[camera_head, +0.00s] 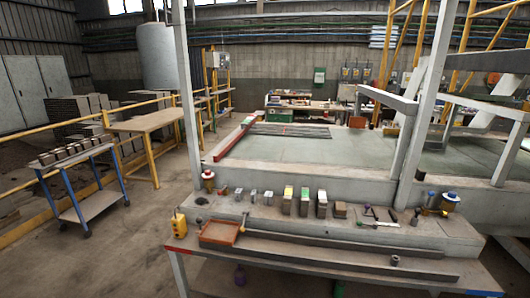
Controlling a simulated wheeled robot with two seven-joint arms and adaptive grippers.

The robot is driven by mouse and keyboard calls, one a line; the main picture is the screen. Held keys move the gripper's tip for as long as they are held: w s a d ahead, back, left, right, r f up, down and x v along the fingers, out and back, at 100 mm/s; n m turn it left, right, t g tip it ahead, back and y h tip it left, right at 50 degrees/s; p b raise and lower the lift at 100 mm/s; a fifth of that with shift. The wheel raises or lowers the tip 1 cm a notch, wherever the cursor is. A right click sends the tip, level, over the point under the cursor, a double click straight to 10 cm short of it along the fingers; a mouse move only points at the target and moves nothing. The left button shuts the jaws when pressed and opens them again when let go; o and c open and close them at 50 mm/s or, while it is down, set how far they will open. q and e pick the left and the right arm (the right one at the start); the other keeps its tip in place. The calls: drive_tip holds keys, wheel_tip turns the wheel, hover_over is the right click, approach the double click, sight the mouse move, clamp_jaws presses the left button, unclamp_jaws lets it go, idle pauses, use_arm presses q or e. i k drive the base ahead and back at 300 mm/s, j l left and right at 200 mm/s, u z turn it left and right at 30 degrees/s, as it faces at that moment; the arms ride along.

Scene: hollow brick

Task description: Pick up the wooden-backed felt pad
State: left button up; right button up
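I cannot single out the wooden-backed felt pad with certainty. A row of small blocks and boxes stands on the concrete ledge (270,215) in the middle of the view. At its right end is a brownish block (340,209), too small to tell whether it has a wooden back or felt. To its left are boxes with a white-and-dark face (322,204) and a green top (304,194). Smaller grey blocks (254,195) stand further left. Neither of my grippers is in view.
An orange-brown tray (219,233) and long dark bars (330,245) lie along the front bench. Small tools (380,214) and cans (450,201) sit at the ledge's right. A blue-framed cart (90,210) stands left on open floor.

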sight(340, 210)
drive_tip(key=i+l+z, duration=0.2)
drive_tip(key=z, duration=0.3)
drive_tip(key=i+l+z, duration=0.15)
drive_tip(key=z, duration=0.35)
drive_tip(key=i+z, duration=0.3)
drive_tip(key=z, duration=0.15)
